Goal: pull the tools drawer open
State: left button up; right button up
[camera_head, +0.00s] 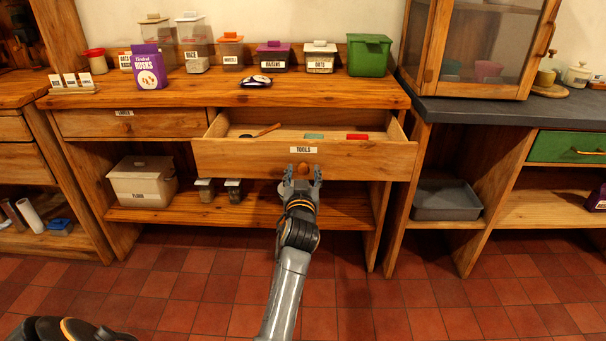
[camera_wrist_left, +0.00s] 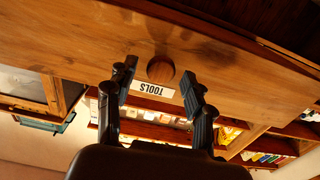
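The tools drawer (camera_head: 240,158) is pulled out from under the wooden counter, and its inside shows from above. Its front carries a TOOLS label (camera_head: 303,150) and a round wooden knob (camera_head: 304,170). My left gripper (camera_head: 303,176) is in front of the knob. In the left wrist view the fingers (camera_wrist_left: 158,80) are spread apart, and the knob (camera_wrist_left: 160,69) shows in the gap near the fingertips, not clamped. The TOOLS label (camera_wrist_left: 153,89) shows upside down there. My right gripper is not in view.
The drawer holds a wooden-handled tool (camera_head: 266,130), a green item (camera_head: 314,136) and a red item (camera_head: 357,136). A closed drawer (camera_head: 130,124) is at left. Bins and a purple box (camera_head: 150,68) stand on the counter. A flour bin (camera_head: 143,181) sits on the lower shelf.

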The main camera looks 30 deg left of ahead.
pick_arm(q)
notch_tip(320, 180, up, 10)
dwell(0.6)
